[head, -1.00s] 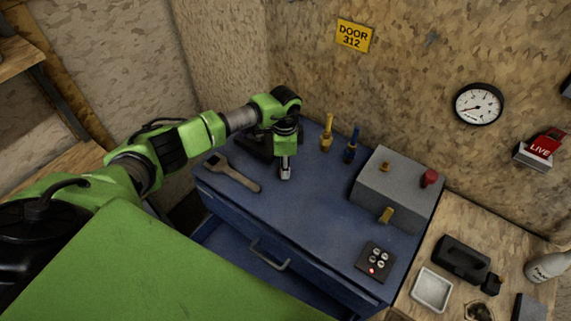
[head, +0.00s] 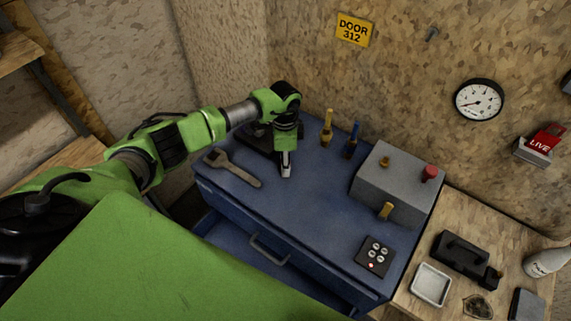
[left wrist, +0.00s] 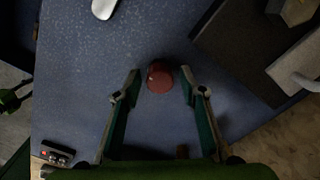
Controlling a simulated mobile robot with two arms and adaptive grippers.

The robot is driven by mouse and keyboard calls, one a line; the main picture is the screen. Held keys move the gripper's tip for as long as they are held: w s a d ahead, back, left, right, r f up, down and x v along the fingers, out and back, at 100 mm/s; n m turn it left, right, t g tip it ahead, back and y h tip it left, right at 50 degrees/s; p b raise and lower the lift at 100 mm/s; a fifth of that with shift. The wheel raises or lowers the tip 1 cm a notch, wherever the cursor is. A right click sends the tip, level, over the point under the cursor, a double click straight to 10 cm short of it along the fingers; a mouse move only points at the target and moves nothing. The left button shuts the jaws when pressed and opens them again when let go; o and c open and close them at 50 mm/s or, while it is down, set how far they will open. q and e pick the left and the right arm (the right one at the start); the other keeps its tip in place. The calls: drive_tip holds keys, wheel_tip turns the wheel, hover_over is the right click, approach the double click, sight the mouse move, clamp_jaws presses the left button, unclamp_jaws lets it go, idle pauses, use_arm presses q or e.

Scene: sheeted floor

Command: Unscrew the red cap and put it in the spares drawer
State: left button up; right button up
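A red round cap-like piece (left wrist: 160,77) shows between my left fingertips in the left wrist view, over the blue cabinet top. My left gripper (left wrist: 160,85) is open, with a gap on each side of it. In the head view my left gripper (head: 286,171) points down over the cabinet top (head: 315,215) and hides that piece. Another red cap-like knob (head: 430,173) sits on the grey block at the right.
A wrench (head: 233,168) lies left of the gripper, and a dark vise-like fixture (head: 256,138) is behind. Yellow (head: 327,128) and blue-handled (head: 351,143) tools stand at the back. The grey block (head: 395,190) and a button panel (head: 375,255) occupy the right.

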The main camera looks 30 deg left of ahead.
use_arm(q)
drive_tip(key=m+b, duration=0.2)
drive_tip(key=m, duration=0.3)
drive_tip(key=shift+f, duration=0.15)
drive_tip(key=m+b, duration=0.1)
drive_tip(key=m, duration=0.3)
drive_tip(key=m+b, duration=0.3)
drive_tip(key=m, duration=0.2)
drive_tip(key=m+b, duration=0.1)
drive_tip(key=m, duration=0.4)
drive_tip(key=shift+b, duration=0.35)
